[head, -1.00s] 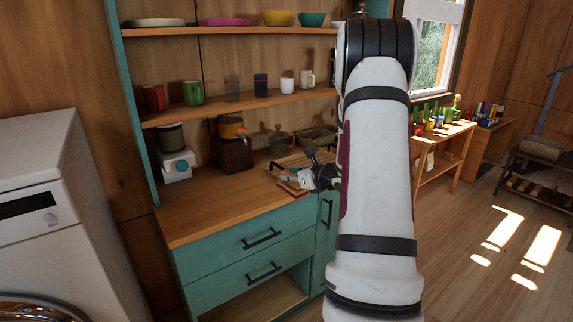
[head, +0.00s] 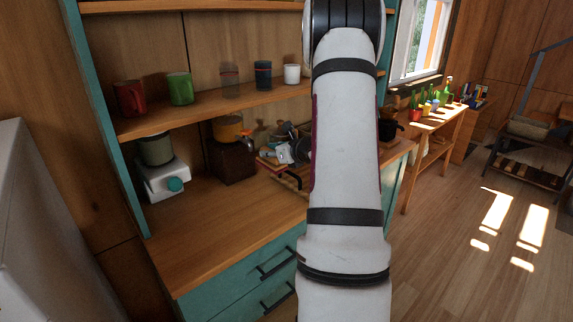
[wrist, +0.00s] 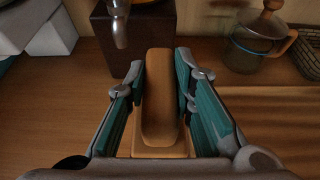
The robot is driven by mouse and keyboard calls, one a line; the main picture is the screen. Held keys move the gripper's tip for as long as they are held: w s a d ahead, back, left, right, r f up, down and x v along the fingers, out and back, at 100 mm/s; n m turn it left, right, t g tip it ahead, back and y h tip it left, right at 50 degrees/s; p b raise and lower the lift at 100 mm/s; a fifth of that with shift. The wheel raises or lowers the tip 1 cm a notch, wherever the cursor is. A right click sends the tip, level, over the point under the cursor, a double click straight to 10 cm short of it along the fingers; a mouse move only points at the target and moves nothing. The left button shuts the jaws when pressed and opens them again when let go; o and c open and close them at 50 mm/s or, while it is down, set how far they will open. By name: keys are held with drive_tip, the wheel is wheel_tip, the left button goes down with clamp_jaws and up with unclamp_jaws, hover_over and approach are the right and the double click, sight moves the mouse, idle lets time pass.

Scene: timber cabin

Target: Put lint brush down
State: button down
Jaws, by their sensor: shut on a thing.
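The lint brush (wrist: 160,95), with a rounded brown wooden handle, sits between the teal finger pads of my gripper (wrist: 160,85) in the wrist view. My gripper is shut on it. The brush extends forward over the wooden counter (wrist: 75,95); I cannot tell how high it is above the surface. In the head view my gripper (head: 284,153) is over the back part of the counter (head: 205,235), right of the coffee grinder, and partly hidden by my arm. The brush is too small and covered to make out there.
The dark coffee grinder (wrist: 130,40) stands just ahead, with a white appliance (head: 165,178) to its left. A glass pot (wrist: 262,45) and a wicker basket (wrist: 309,52) are at the right. The left and front of the counter are clear. A shelf with mugs (head: 215,110) hangs above.

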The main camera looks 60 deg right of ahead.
sight(270, 167)
drive_tip(key=f, duration=0.6)
drive_tip(key=shift+w, duration=0.25)
drive_tip(key=shift+f, duration=1.95)
drive_tip(key=shift+f, duration=0.15)
drive_tip(key=c, duration=1.4)
unclamp_jaws()
drive_tip(key=shift+s, duration=0.1)
drive_tip(key=shift+o, duration=0.2)
